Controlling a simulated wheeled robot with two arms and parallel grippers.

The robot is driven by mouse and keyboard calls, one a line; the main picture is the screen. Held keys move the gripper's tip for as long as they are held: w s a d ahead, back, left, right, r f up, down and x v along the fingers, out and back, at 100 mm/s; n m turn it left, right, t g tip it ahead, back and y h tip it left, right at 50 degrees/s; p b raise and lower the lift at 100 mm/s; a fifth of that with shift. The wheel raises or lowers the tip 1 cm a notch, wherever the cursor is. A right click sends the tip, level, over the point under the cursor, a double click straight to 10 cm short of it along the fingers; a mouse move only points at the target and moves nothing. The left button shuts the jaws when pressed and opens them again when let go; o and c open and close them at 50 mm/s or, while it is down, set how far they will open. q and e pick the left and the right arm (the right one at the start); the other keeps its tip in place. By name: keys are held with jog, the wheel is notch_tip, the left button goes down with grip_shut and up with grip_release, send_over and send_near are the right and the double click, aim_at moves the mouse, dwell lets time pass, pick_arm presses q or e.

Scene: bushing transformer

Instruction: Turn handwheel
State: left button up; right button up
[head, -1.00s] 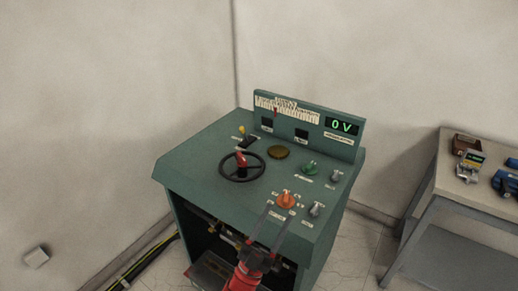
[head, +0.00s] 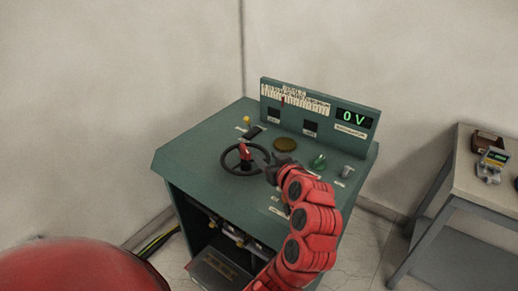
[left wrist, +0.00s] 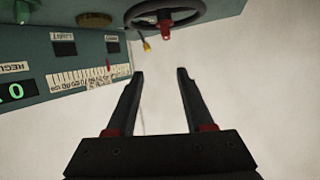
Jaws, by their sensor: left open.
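The black handwheel (head: 223,162) with a red handle (head: 246,156) lies on the sloping green top of the console. My left gripper (head: 272,171) is close to the right side of the wheel in the head view. Its fingers are small there, and I cannot tell whether they touch the rim. In the left wrist view the gripper (left wrist: 161,75) is open with nothing between its fingers. The handwheel also shows there at the top edge (left wrist: 190,19), beyond the fingertips and partly cut off. My right gripper is not in view.
The green console (head: 195,155) has an upright panel with a display (head: 354,118) reading 0 V. A yellow-tipped lever (head: 247,120), a brown disc (head: 285,144) and a green knob (head: 319,162) surround the wheel. A grey table (head: 457,180) stands at the right.

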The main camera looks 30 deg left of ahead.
aim_at(246, 149)
pick_arm(q)
jog(key=shift+n+g, duration=0.4)
jog(key=shift+g, duration=0.1)
jog(key=p+x, duration=0.1)
jog(key=x, duration=0.4)
jog(key=p+x, duration=0.2)
jog(key=x, duration=0.3)
jog(key=p+x, duration=0.1)
jog(key=x, duration=0.4)
jog(key=shift+s+a+f+p, duration=0.1)
jog(key=shift+a+f+p, duration=0.25)
jog(key=shift+f, duration=0.15)
jog(key=shift+w+a+f, duration=0.3)
jog(key=shift+a, duration=0.1)
grip_shut()
